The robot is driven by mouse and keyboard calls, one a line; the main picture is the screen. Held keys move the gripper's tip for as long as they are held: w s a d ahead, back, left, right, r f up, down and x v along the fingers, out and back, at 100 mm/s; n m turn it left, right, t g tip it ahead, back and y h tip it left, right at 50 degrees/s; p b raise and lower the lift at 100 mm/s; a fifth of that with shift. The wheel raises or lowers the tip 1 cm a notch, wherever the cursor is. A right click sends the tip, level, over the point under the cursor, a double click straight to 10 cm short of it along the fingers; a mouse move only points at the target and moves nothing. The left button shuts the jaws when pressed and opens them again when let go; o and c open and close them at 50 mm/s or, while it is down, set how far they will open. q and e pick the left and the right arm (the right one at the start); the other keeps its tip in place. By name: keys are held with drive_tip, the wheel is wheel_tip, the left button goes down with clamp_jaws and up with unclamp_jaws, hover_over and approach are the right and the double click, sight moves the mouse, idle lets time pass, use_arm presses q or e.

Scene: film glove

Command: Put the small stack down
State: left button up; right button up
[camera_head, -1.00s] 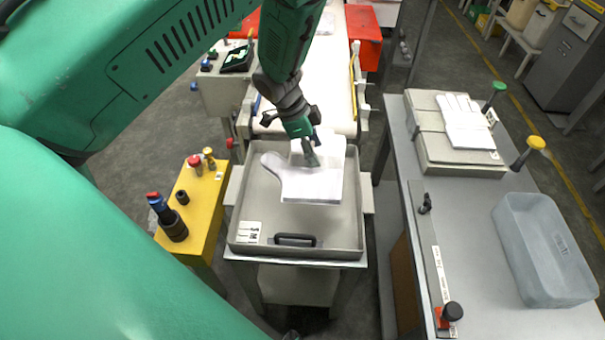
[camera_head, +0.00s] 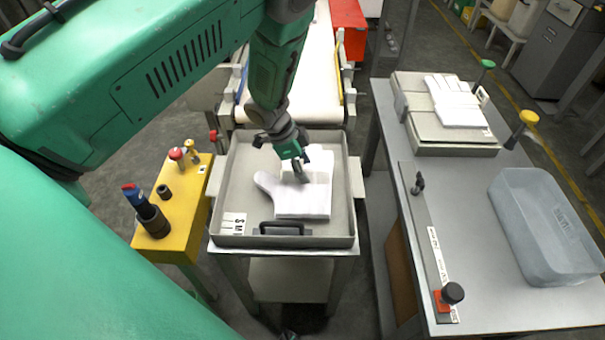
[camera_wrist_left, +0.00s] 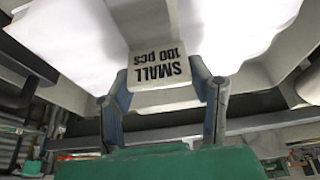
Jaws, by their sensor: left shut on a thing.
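The small stack (camera_head: 303,200) is a white, glove-shaped pile with a thumb lobe on its left. In the head view it is over the grey tray (camera_head: 222,190), near the tray's front handle. I cannot tell whether its underside touches the tray floor. My left gripper (camera_head: 299,170) comes down from above and is shut on the stack. In the left wrist view the gripper (camera_wrist_left: 163,82) has a finger on each side of a pale tab reading "SMALL 100 pcs" (camera_wrist_left: 160,70), with white sheets (camera_wrist_left: 235,30) beyond. My right gripper is not in view.
A yellow stand (camera_head: 180,220) with knobs is left of the tray. A grey bench (camera_head: 400,260) on the right holds another white glove stack (camera_head: 455,100) on a grey block, and a translucent bin (camera_head: 550,230). A conveyor (camera_head: 318,80) lies behind the tray.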

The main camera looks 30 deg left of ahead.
sight(286, 176)
use_arm(q)
wheel_tip(286, 176, down, 2)
drive_tip(key=shift+d+f, duration=0.15)
drive_tip(key=shift+f, duration=0.1)
drive_tip(key=shift+a+f, duration=0.15)
drive_tip(key=shift+a, duration=0.2)
drive_tip(key=o, duration=1.6)
drive_tip(key=shift+a, duration=0.25)
drive_tip(key=shift+c, duration=0.2)
drive_tip(key=shift+a+f, duration=0.1)
drive_tip(key=shift+a, duration=0.05)
drive_tip(key=shift+d, duration=0.3)
drive_tip(key=shift+r, duration=0.5)
drive_tip(key=p+v, duration=0.1)
drive_tip(key=v, duration=1)
drive_tip(key=shift+p, duration=0.3)
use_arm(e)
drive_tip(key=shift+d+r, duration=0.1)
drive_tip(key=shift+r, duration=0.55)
